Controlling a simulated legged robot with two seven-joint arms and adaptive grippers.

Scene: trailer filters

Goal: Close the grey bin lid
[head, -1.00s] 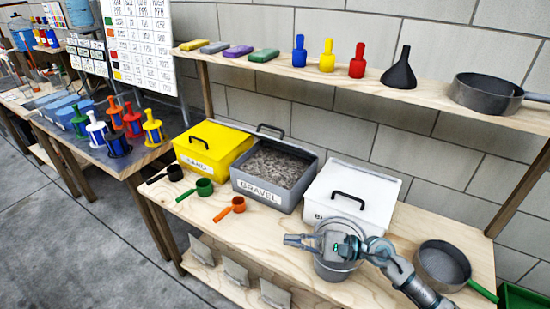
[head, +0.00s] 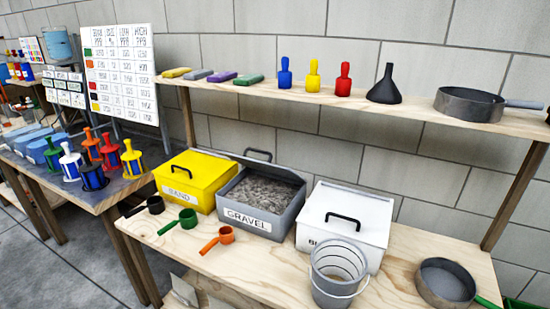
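The grey bin (head: 246,217), labelled GRAVEL, stands on the wooden bench between the yellow and white bins. It is open, and grey gravel (head: 262,186) shows inside. Its grey lid (head: 268,164) is swung back at the bin's rear edge, mostly hidden behind it, with a dark handle (head: 258,152) sticking up. Neither of my grippers is in view.
The shut yellow SAND bin (head: 205,175) is on the left and the shut white bin (head: 362,212) on the right. A metal bucket (head: 335,285) stands in front of the white bin. Black, green and orange scoops (head: 222,236) lie in front. A shelf (head: 300,94) runs above.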

